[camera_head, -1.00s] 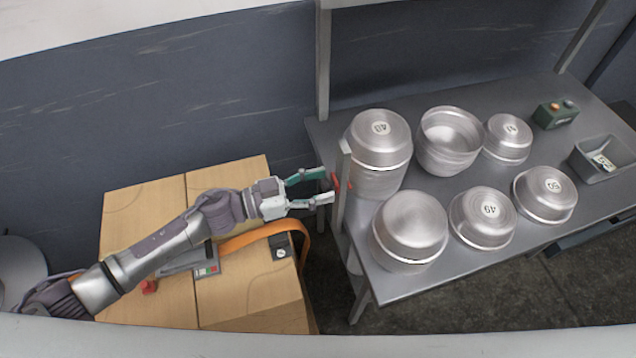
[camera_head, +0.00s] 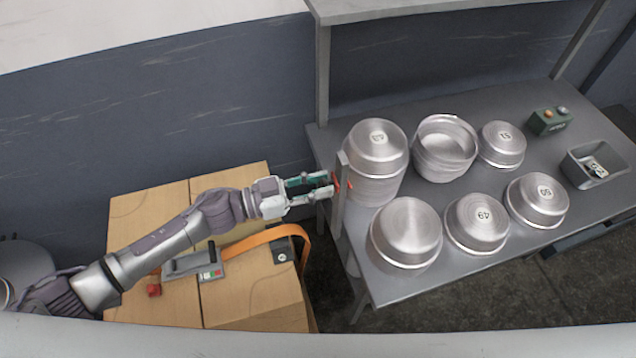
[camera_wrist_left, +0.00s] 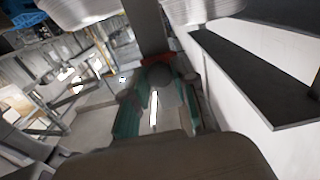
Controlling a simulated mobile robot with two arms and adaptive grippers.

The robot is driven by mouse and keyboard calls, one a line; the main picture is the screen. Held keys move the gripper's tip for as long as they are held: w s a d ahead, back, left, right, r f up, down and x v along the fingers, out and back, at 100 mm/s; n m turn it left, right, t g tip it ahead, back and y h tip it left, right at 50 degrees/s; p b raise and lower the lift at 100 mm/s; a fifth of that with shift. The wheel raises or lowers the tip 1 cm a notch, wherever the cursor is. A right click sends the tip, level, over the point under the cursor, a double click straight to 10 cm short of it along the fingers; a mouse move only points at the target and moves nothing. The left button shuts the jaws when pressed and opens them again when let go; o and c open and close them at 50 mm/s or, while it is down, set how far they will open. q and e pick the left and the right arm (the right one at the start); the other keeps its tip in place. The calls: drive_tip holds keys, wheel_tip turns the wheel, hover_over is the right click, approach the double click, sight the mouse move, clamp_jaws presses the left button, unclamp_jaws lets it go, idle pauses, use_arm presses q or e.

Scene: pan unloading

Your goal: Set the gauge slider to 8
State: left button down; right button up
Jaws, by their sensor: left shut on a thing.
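The gauge is a narrow grey upright post (camera_head: 340,215) at the left front of the steel table. Its red slider (camera_head: 337,184) sits near the upper part of the post. My left gripper (camera_head: 330,184) reaches it from the left with its fingers closed on the slider. In the left wrist view, the red slider (camera_wrist_left: 156,60) shows at the far end of the green-padded fingers (camera_wrist_left: 158,100), against the grey post (camera_wrist_left: 143,22). The gauge numbers cannot be read in either view. My right gripper is in neither view.
Several round metal pans (camera_head: 405,232) stand upside down or stacked on the steel table (camera_head: 395,285), close behind the post. A green button box (camera_head: 548,121) and a grey bin (camera_head: 597,168) are at the right. Cardboard boxes (camera_head: 150,225) with an orange strap lie below my left arm.

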use_arm(q)
drive_tip(key=shift+r, duration=0.25)
drive_tip(key=c, duration=0.9)
unclamp_jaws()
drive_tip(key=v, duration=1.2)
drive_tip(key=shift+f, duration=0.1)
